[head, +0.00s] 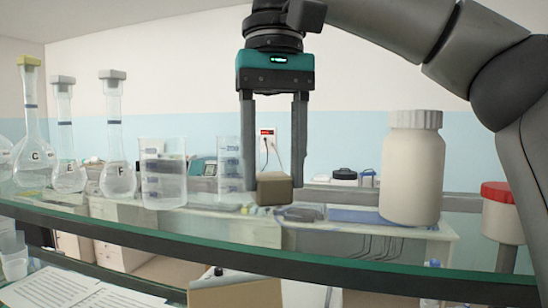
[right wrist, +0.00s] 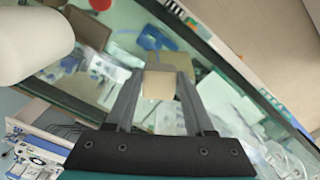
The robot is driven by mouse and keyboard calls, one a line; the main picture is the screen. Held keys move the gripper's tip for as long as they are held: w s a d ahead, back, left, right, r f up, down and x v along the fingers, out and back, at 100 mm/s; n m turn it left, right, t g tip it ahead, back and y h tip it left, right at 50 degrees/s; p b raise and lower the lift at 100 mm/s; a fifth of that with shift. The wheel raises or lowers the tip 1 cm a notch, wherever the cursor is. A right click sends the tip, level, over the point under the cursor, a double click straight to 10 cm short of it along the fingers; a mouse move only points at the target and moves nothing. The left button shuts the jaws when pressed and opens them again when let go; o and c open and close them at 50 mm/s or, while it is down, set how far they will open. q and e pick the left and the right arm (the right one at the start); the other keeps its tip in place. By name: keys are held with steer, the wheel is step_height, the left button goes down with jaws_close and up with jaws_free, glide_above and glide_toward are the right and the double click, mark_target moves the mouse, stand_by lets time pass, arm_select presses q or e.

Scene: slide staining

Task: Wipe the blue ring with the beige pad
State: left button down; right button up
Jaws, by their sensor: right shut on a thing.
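My right gripper (head: 274,186) hangs from above over the glass shelf and is shut on the beige pad (head: 275,190), a small brownish block between its fingertips. The pad shows pale between the fingers in the right wrist view (right wrist: 159,85). I cannot tell whether its underside touches the glass. I cannot make out a blue ring for certain. A blue patch (right wrist: 155,39) shows near the pad in the right wrist view, but I cannot tell whether it lies on the glass or below it. My left gripper is not in view.
A glass beaker (head: 163,175) and stoppered flasks (head: 117,178) stand left of the gripper, with another beaker (head: 229,160) close by. A white bottle (head: 412,170) and a red-capped container (head: 500,215) stand right. The shelf's dark front edge (head: 200,248) runs across. Papers (head: 70,290) lie lower left.

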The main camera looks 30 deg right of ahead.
steer(key=shift+f+b, duration=0.65)
steer(key=shift+f, duration=0.3)
stand_by(0.5)
steer(key=shift+s+d, duration=0.1)
